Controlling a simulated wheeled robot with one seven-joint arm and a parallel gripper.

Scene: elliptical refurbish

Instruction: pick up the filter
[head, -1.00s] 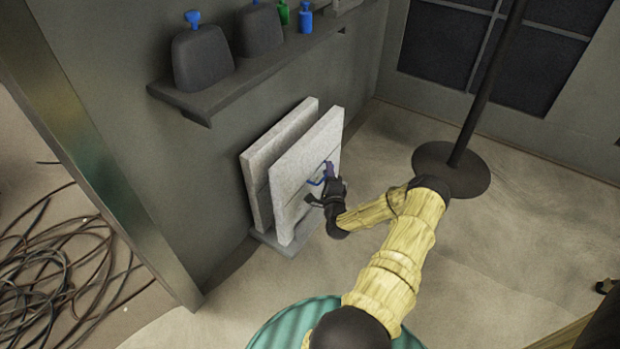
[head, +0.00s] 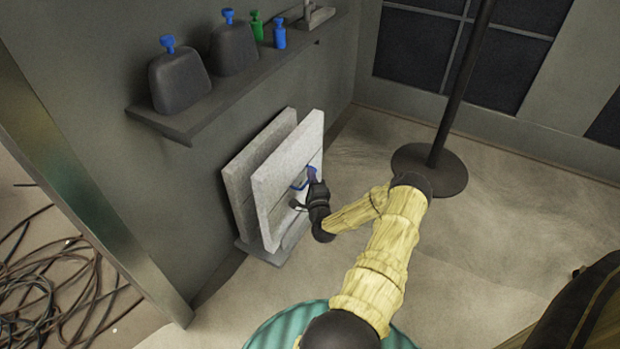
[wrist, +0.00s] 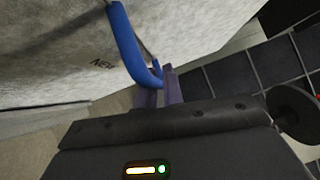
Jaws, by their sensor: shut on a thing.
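Two grey-white filter panels lean side by side against the wall on a low ledge. The front filter (head: 287,172) carries a blue handle (head: 304,180) on its face. The rear filter (head: 241,172) stands behind it, partly hidden. My gripper (head: 313,180) is at the blue handle, shut on it. In the wrist view the blue handle (wrist: 130,48) runs down between my gripper's fingers (wrist: 158,90), and the filter's face (wrist: 50,45) bears the print "NEW". The front filter stands tilted a little from the rear one.
A shelf (head: 180,122) above holds two dark containers (head: 178,82) with blue tops, plus small green and blue bottles. A black pole on a round base (head: 430,172) stands at right. Cables (head: 50,285) lie at lower left.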

